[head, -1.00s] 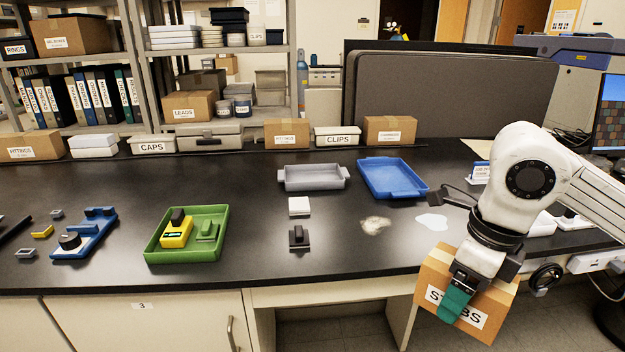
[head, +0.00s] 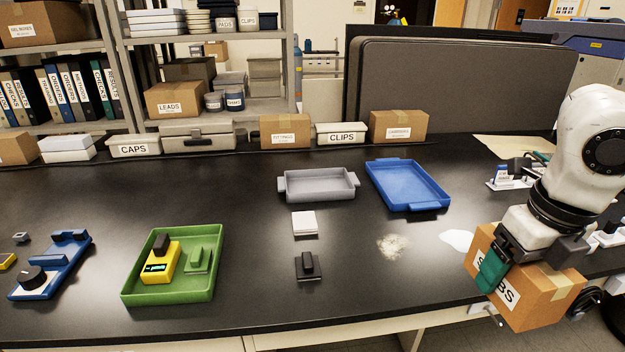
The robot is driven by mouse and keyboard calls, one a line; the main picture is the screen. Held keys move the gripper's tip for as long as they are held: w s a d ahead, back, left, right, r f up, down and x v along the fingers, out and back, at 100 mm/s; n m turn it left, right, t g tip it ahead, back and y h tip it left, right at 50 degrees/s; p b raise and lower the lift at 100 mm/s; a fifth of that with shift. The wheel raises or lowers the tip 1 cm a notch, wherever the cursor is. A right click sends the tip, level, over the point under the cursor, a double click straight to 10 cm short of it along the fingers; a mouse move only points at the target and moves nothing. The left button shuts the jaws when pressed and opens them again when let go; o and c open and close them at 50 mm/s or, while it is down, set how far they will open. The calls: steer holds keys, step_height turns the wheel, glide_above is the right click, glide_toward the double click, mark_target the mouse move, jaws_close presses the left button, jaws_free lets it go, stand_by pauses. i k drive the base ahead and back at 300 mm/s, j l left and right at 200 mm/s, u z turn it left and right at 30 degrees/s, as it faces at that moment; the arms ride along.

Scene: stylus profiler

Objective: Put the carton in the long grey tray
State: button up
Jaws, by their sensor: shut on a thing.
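The carton (head: 541,297) is a brown cardboard box with a white label, partly covered by my gripper. My gripper (head: 500,272) has a teal finger across the label and is shut on the carton. It holds the carton tilted at the right, by the bench's front edge. The long grey tray (head: 318,188) lies toward the back middle of the black bench, to the left of the carton. It looks empty.
A blue tray (head: 408,188) lies right of the grey tray. A white block (head: 304,223) and a black-handled piece (head: 308,267) stand in front of it. A powder patch (head: 393,246) and a white puddle (head: 457,240) lie on the bench. A green tray (head: 207,290) holds instruments.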

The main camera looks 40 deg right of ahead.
mark_target(327, 188)
steer(key=i+l, duration=0.45)
steer(key=i, duration=0.2)
steer(key=i+l, duration=0.5)
steer(key=i, duration=0.15)
